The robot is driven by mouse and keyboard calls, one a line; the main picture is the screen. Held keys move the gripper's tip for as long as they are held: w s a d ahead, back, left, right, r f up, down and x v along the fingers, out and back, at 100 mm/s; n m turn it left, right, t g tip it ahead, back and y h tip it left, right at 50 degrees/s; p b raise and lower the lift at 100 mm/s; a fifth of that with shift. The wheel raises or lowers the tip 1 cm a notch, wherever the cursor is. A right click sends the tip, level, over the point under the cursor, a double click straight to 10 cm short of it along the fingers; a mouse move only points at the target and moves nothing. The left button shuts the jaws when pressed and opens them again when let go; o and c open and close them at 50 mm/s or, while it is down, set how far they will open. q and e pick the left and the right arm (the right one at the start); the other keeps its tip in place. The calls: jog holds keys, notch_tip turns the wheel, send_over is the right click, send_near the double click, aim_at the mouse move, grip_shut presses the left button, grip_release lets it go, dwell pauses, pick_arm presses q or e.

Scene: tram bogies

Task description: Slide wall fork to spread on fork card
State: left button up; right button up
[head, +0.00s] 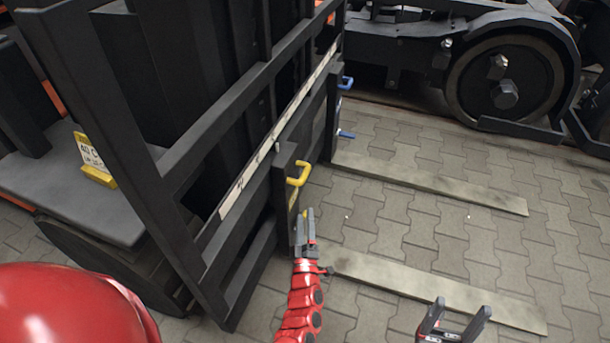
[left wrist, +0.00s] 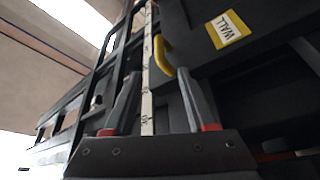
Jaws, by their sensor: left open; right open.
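The wall fork (head: 430,284) is the nearer of two forks. Its dark upright hangs on the carriage and carries a yellow handle (head: 299,175). My right gripper (head: 454,310) is open and empty above the paving.
The other fork (head: 430,182) lies farther back, with blue handles (head: 346,83) on its upright. A pale marked strip (head: 262,152) runs along the carriage bar. A bogie wheel (head: 508,90) stands behind. Paving between the forks is clear.

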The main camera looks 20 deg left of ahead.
aim_at(304, 181)
pick_arm(q)
jog(key=b+x, duration=0.3)
jog(key=x, duration=1.2)
jog(key=shift+w+a, duration=0.15)
jog(key=shift+w, duration=0.15)
grip_shut()
dwell(0.6)
